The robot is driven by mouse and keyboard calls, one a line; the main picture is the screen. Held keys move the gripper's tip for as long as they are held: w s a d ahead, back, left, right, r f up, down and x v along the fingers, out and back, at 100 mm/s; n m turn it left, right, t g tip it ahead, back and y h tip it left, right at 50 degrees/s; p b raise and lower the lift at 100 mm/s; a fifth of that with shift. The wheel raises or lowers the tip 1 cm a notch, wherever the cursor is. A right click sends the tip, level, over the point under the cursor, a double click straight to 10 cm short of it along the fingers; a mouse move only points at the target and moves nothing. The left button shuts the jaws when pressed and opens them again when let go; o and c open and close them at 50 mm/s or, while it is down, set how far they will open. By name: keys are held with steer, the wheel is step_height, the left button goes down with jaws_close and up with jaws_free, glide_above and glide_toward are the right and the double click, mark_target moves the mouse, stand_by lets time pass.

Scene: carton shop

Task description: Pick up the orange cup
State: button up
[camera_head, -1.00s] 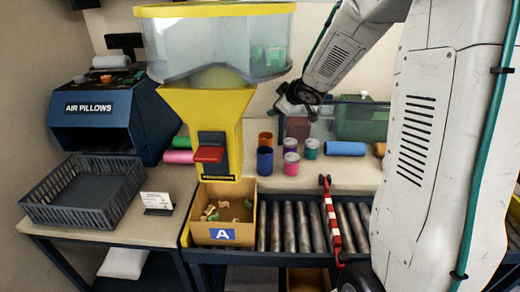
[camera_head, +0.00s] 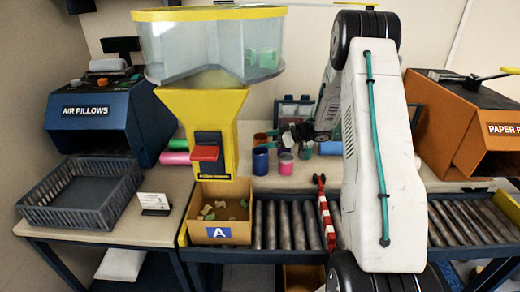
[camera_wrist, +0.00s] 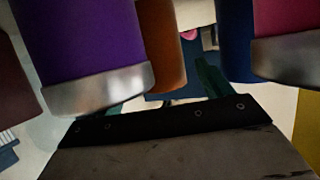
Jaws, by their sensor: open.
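The orange cup (camera_head: 260,138) stands at the back of the table, behind a blue cup (camera_head: 260,161), and only its upper part shows. My gripper (camera_head: 279,134) is open, just right of the orange cup and above the cup group. In the wrist view the orange cup (camera_wrist: 163,50) is partly hidden behind a purple cup (camera_wrist: 85,45). The teal fingers of my gripper (camera_wrist: 160,98) are apart with nothing held between them. I cannot tell whether a finger touches a cup.
A pink cup (camera_head: 286,164) stands right of the blue cup. A dark blue cup (camera_wrist: 236,40) and a magenta cup (camera_wrist: 285,18) are close on the right in the wrist view. The yellow hopper (camera_head: 215,115) stands left, above carton A (camera_head: 202,228). A roller conveyor (camera_head: 285,225) runs in front.

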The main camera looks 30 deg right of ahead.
mark_target(257, 141)
steer(key=x, duration=0.5)
steer(key=shift+r, duration=0.15)
steer(key=c, duration=1.1)
steer(key=shift+o, duration=0.2)
step_height(257, 141, up, 10)
steer(key=shift+r, duration=0.1)
